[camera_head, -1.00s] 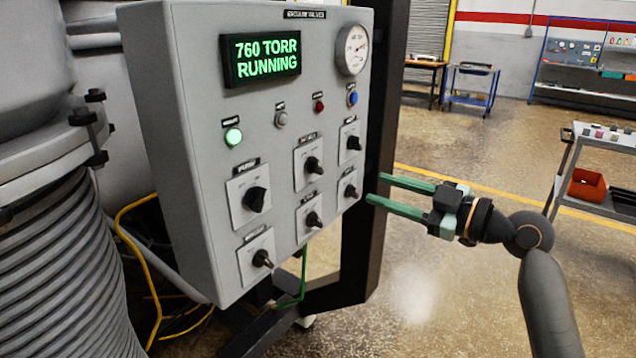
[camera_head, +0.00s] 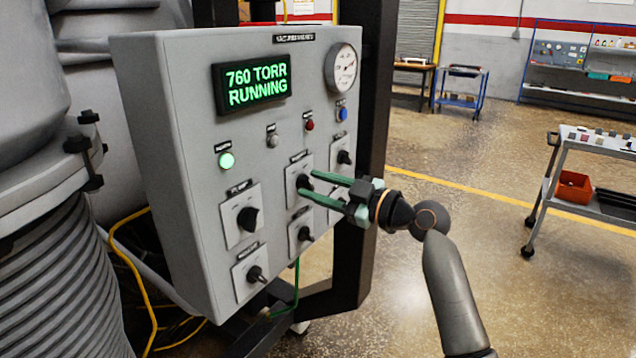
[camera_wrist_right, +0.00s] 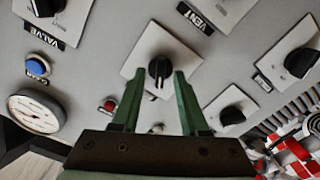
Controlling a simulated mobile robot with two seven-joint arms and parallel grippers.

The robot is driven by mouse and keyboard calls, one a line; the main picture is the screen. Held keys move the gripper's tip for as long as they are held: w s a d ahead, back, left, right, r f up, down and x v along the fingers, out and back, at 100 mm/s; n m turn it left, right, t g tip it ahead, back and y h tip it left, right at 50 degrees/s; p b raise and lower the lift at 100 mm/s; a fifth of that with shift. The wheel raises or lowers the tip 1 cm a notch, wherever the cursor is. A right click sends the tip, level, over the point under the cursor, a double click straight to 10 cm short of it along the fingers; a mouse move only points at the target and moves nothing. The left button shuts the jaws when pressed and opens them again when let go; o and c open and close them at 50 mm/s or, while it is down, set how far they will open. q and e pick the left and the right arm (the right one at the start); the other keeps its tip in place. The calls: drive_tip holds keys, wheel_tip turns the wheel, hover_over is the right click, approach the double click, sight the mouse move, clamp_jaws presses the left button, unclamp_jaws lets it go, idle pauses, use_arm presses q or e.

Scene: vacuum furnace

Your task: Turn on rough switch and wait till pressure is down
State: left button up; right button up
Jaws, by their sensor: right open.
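The grey control panel (camera_head: 170,120) fills the left middle of the head view. Its green display (camera_head: 252,82) reads 760 TORR RUNNING. My right gripper (camera_head: 310,183) is open at the upper middle black rotary switch (camera_head: 302,181). In the wrist view this switch (camera_wrist_right: 160,68) sits between the tips of my right gripper (camera_wrist_right: 159,80), with gaps at its sides. Its label is too small or hidden to read, so I cannot tell whether it is the rough switch. The round pressure gauge (camera_head: 341,67) is at the panel's top right. My left gripper is not in view.
Other black switches surround it, including the left one (camera_head: 247,218) and bottom-left one (camera_head: 255,274). A green lamp (camera_head: 226,161) is lit. The ribbed vessel (camera_head: 60,270) stands left. Open floor lies right of the panel, with a cart (camera_head: 590,218) farther off.

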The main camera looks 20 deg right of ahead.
clamp_jaws()
idle(0.3)
idle(0.4)
